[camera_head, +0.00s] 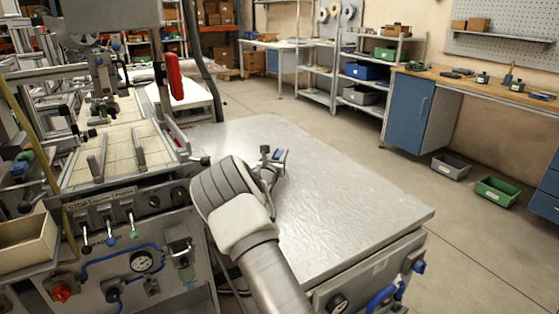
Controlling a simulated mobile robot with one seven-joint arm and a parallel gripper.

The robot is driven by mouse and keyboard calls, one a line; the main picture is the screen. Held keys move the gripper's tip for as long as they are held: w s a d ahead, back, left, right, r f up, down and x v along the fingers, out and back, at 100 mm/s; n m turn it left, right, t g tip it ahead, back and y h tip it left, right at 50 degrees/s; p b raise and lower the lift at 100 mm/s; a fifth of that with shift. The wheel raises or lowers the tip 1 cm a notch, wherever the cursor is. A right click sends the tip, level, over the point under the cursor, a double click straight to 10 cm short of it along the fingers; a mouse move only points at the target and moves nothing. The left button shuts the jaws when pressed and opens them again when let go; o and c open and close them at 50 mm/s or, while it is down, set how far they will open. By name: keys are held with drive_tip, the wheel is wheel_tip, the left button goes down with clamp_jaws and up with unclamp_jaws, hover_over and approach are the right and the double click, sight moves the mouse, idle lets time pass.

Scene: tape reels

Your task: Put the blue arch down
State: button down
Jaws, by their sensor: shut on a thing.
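My gripper (273,158) is at the end of my arm, near the left edge of the metal tabletop (350,200). Only part of the blue piece shows beside the fingers. I cannot tell whether it touches the tabletop or is above it. My arm's wrist hides the near left part of the table.
The tabletop is bare to the right of my gripper. A machine with a gauge (142,262) and a red handle (174,76) stands close on the left. A workbench (480,88) with small items is at the right. Grey (451,167) and green (497,191) bins sit on the floor.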

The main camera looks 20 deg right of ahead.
drive_tip(key=shift+f, duration=0.7)
drive_tip(key=shift+f, duration=0.15)
drive_tip(key=c, duration=0.6)
unclamp_jaws()
